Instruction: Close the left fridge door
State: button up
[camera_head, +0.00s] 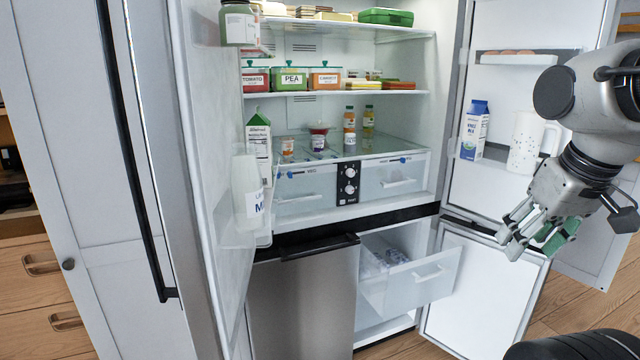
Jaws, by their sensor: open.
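The left fridge door (205,150) stands open on the left, seen nearly edge-on, with its inner side and shelves facing the fridge interior. A long dark vertical handle (140,190) runs down a panel at the left; I cannot tell for certain that it belongs to this door. A jar (240,22) and a milk bottle (248,192) sit in the left door's shelves. My gripper (527,238) is open and empty at the right, in front of the open right fridge door (490,190), far from the left door.
The right door holds a milk carton (475,130) and a white pitcher (526,142). A lower right door (483,290) is open, and a freezer drawer (408,280) is pulled out. The lower left door (303,300) is shut. Wooden floor shows at the lower right.

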aim_at(189, 88)
jog(key=k+j+u, duration=0.1)
jog(key=j, duration=1.8)
